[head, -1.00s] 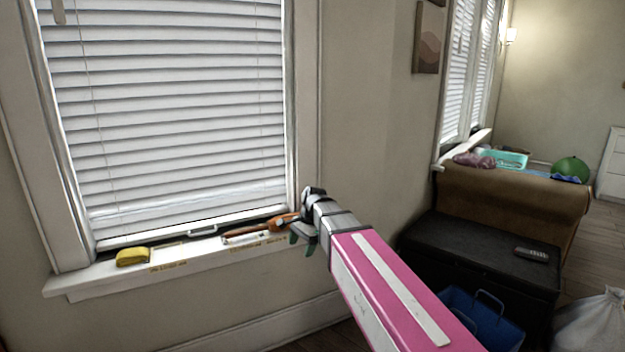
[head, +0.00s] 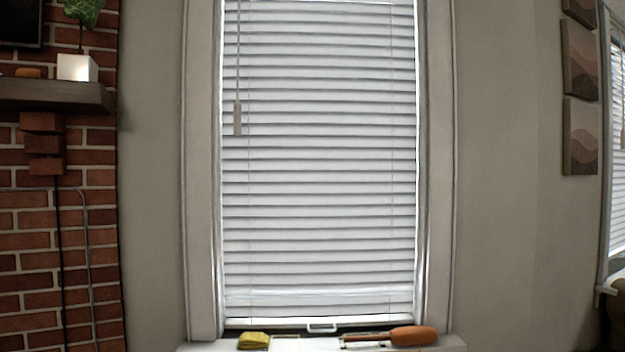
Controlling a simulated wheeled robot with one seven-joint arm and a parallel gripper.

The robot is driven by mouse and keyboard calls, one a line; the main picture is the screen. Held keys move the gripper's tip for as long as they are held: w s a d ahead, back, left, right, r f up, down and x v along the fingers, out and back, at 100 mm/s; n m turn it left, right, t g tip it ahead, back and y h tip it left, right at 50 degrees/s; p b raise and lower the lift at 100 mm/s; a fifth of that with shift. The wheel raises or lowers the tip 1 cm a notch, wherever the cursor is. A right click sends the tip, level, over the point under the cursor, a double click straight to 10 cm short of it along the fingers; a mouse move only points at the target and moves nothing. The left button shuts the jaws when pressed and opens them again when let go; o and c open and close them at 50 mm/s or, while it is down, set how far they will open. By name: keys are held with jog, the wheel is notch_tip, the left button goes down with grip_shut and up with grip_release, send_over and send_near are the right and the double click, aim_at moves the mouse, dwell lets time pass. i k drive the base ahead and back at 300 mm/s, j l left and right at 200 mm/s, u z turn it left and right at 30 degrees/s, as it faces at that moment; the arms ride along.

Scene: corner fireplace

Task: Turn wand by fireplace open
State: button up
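The wand (head: 238,90) hangs straight down at the upper left of the window, a thin rod with a thicker pale grip (head: 238,118) at its lower end. It hangs in front of the white blind (head: 320,190), whose slats look mostly closed. The brick fireplace (head: 60,240) is to the left of this window. My gripper and arm are not in the current head view, so whether the gripper is open or shut cannot be seen.
A dark mantel (head: 50,96) juts out at left, with a white planter (head: 77,67) on it. The sill (head: 440,343) holds a yellow item (head: 253,340) and an orange-handled tool (head: 413,335). Pictures (head: 580,135) hang on the right wall.

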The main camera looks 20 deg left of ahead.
aim_at(237, 108)
jog(key=u, duration=1.95)
